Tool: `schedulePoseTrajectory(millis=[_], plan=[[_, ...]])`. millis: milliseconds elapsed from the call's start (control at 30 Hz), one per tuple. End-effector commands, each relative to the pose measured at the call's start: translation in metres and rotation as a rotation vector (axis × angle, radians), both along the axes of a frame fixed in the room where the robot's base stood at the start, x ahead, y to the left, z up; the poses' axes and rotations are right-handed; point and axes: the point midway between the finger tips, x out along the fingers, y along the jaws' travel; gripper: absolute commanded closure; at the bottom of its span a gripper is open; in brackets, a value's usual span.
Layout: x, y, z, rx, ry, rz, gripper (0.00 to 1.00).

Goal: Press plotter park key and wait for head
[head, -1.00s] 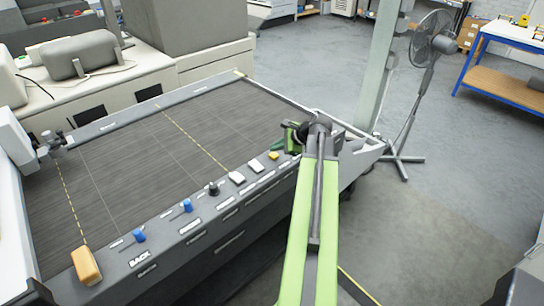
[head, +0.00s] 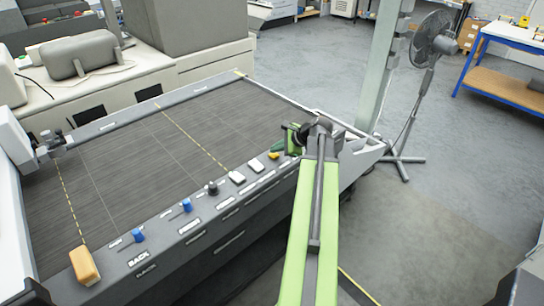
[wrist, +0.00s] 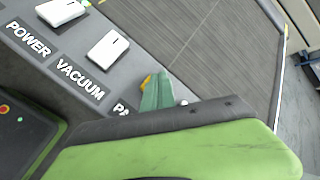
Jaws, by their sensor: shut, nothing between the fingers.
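The plotter (head: 130,165) has a dark flat bed and a grey front panel with a row of controls. A small yellow key (head: 274,155) sits at the right end of this row; it also shows in the wrist view (wrist: 146,83), partly behind my fingers. The label beside it reads "PA", the rest hidden by my gripper. My gripper (head: 279,147) is shut and empty, with its green fingertips (wrist: 158,80) at the yellow key. I cannot tell whether they touch or press it. The plotter's carriage (head: 50,143) is at the bed's left end.
Two white switches, labelled POWER (wrist: 62,11) and VACUUM (wrist: 108,49), lie left of the yellow key. A black knob (head: 212,188), blue knobs (head: 187,205) and an orange block (head: 85,265) are farther left. A fan (head: 432,40) stands on open floor at right.

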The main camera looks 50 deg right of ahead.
Motion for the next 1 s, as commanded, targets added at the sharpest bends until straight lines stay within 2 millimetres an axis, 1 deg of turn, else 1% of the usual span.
schedulePoseTrajectory(millis=[767,1000], plan=[[-0.0001,-0.0001,-0.0102,0.000,0.000,0.000,1.00],[-0.0001,0.0000,-0.0094,0.000,0.000,0.000,1.00]])
